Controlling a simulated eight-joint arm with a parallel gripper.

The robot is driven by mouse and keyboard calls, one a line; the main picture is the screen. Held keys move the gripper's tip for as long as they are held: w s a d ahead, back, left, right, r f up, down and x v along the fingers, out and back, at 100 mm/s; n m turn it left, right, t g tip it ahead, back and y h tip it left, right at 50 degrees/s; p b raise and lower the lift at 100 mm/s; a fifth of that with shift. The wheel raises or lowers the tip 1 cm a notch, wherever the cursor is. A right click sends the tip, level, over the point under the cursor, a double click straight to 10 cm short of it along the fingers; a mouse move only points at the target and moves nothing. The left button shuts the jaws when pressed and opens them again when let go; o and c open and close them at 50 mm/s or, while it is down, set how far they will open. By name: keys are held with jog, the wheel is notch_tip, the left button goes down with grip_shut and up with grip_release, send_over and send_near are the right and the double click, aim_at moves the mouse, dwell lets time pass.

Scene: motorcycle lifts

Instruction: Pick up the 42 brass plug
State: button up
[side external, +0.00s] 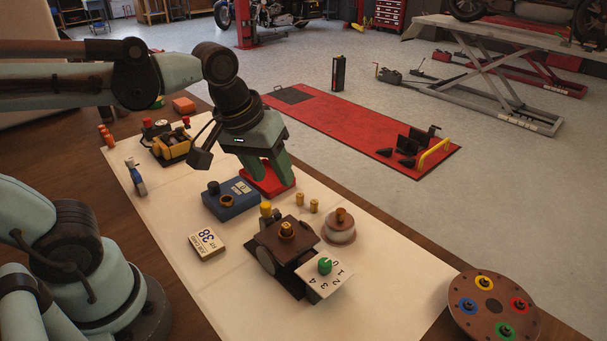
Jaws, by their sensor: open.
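Several small brass plugs stand on the pale mat (180,262). Two brass plugs, one (300,199) and another (314,206), stand close together right of the blue box. Another brass piece with a yellow top (266,210) stands behind the brown block, and a brass piece (287,230) sits on top of that block. No number 42 is readable on any of them, so I cannot tell which is the 42 brass plug. My gripper (268,183) is open, pointing down in front of a red item, behind and left of the two plugs. Nothing shows held in it.
A blue box (231,200), a card box marked 38 (207,244), a brown block (283,246) with a numbered dial plate (325,279), and a round copper-topped pot (340,225) crowd the mat. A round brown disc (492,306) stands at front right. The near-left mat is clear.

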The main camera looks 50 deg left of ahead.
aim_at(287, 225)
jog(key=d+r+n+g, duration=0.3)
jog(key=d+n+g, duration=0.1)
jog(key=n, duration=0.2)
jog(key=shift+w+a+f, duration=0.15)
jog(key=shift+f, duration=2.85)
jog(key=shift+w+a+f, duration=0.1)
jog(key=shift+a+f, duration=0.05)
jog(key=shift+f, duration=2.85)
grip_shut()
